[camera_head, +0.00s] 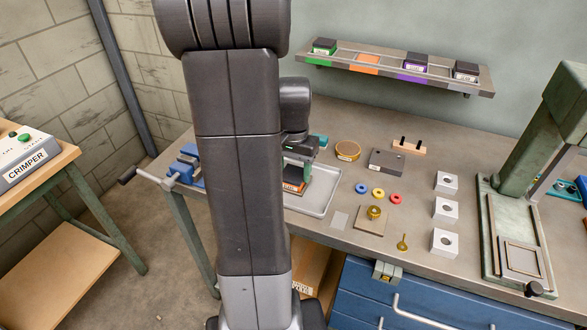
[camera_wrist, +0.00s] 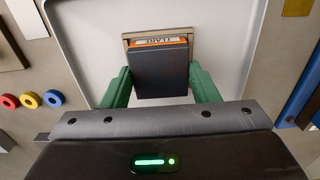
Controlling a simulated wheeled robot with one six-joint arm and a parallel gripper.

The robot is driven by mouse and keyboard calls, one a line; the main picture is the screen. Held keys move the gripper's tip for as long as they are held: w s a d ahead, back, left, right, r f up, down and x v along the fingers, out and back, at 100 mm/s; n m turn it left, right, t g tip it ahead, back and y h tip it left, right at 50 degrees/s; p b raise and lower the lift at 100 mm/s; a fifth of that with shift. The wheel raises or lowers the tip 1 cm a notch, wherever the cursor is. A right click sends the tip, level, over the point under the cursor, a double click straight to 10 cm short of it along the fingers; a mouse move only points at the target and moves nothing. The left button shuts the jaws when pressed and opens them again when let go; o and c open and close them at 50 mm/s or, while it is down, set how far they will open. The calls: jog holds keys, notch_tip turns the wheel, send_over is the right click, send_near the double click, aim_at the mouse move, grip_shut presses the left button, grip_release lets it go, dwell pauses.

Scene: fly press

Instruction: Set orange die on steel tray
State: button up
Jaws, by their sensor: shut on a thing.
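The orange die (camera_wrist: 158,73) is a dark block with an orange band and a white label at its base. My gripper (camera_wrist: 161,88) has its green fingers closed on both sides of it. In the head view the orange die (camera_head: 294,186) shows low over the steel tray (camera_head: 329,196), partly hidden by my arm. The steel tray also fills the middle of the wrist view (camera_wrist: 86,48), with its raised rim around the die. I cannot tell whether the die's base touches the tray floor.
A shelf (camera_head: 432,72) holds green, purple and black dies, with an empty orange slot (camera_head: 367,63). A blue vise (camera_head: 188,168) stands left of the tray. Coloured rings (camera_head: 378,194), pale holed blocks (camera_head: 445,211) and a green press (camera_head: 520,215) lie to the right.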

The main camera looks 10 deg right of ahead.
jog(key=o, duration=1.6)
jog(key=shift+r, duration=0.1)
notch_tip(320, 180, up, 14)
jog(key=shift+f, duration=0.3)
notch_tip(320, 180, down, 14)
jog(key=shift+r, duration=0.35)
